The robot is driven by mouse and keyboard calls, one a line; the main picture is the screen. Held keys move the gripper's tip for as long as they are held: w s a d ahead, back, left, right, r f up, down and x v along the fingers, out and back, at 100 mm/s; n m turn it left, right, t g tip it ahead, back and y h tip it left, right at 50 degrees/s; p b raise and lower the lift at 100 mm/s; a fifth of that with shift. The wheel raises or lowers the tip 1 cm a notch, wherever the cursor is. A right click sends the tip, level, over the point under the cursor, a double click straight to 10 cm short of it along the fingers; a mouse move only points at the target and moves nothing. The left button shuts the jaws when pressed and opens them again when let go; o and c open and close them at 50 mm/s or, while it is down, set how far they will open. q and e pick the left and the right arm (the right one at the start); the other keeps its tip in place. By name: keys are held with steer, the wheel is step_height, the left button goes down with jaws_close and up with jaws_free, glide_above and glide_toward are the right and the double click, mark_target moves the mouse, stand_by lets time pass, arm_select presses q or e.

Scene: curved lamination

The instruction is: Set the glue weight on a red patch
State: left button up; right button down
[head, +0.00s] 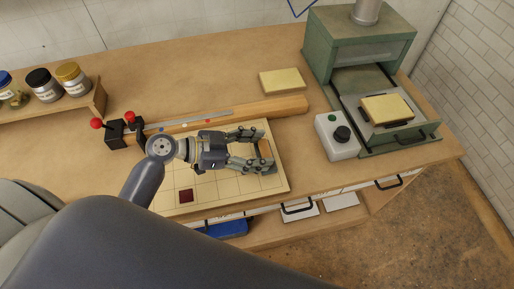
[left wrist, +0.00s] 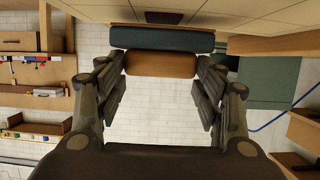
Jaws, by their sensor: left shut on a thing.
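My left gripper (head: 262,152) is shut on the glue weight, over the right part of a pale gridded board (head: 215,185). In the left wrist view the weight shows a brown grip (left wrist: 162,64) between the fingertips and a wider dark blue-grey part (left wrist: 162,40) beyond it. In the head view the fingers hide much of the weight. A dark red patch (head: 186,196) lies near the board's front left; a dark red patch (left wrist: 163,17) also shows beyond the weight in the wrist view. I cannot tell whether the weight touches the board. My right gripper is not in view.
A wooden bar (head: 270,109) lies behind the board, near a black fixture with red knobs (head: 115,131). A white control box (head: 338,136) and a green press (head: 358,45) stand at right. A cream block (head: 282,81) lies at the back. Jars (head: 72,79) stand at left.

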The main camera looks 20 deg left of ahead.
arm_select(q)
steer(key=o, duration=1.9)
steer(key=shift+c, duration=0.2)
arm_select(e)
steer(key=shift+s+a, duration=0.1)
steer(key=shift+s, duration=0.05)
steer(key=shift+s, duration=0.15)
arm_select(q)
steer(key=v, duration=1.2)
